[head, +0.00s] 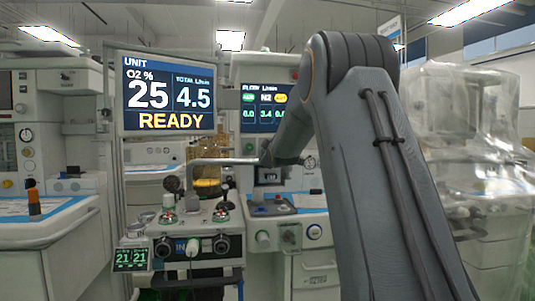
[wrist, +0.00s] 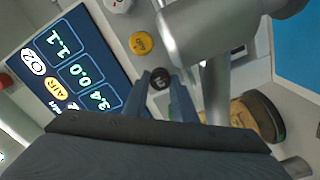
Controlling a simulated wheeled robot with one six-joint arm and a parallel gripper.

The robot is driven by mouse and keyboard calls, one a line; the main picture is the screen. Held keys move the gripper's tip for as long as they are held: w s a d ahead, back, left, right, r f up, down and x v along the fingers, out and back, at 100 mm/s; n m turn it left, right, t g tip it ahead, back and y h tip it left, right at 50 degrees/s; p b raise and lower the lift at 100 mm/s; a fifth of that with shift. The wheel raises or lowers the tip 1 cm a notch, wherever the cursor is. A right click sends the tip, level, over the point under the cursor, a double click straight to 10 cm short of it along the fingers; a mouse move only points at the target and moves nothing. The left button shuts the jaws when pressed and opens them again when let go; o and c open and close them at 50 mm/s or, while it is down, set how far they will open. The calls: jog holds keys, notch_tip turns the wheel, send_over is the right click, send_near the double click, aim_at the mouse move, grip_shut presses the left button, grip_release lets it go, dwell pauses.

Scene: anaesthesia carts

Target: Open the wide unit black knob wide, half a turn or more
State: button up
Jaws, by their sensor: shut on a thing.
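In the wrist view, the black knob (wrist: 160,77) sits on the pale panel of the unit, beside the flow screen. My gripper (wrist: 161,86) is shut on this knob, with one blue finger on each side of it. The knob's angle is too small to read. In the head view, my own arm hides the knob, and the gripper cannot be made out. The flow screen (wrist: 75,62) shows 1.1, 0.0 and 3.4 in the wrist view. Part of it also shows behind my arm in the head view (head: 262,105).
A yellow knob (wrist: 140,43) and a white knob (wrist: 118,4) stand in line with the black one. A thick grey pipe is close on the right. The READY monitor (head: 168,93) stands left of my arm. A plastic-covered machine (head: 475,150) stands at the right.

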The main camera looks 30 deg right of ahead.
jog(key=shift+f+n+b, duration=0.2)
jog(key=shift+n+b, duration=3.15)
jog(key=shift+n, duration=0.45)
jog(key=o, duration=0.8)
jog(key=shift+r, duration=0.1)
jog(key=shift+v, duration=3.95)
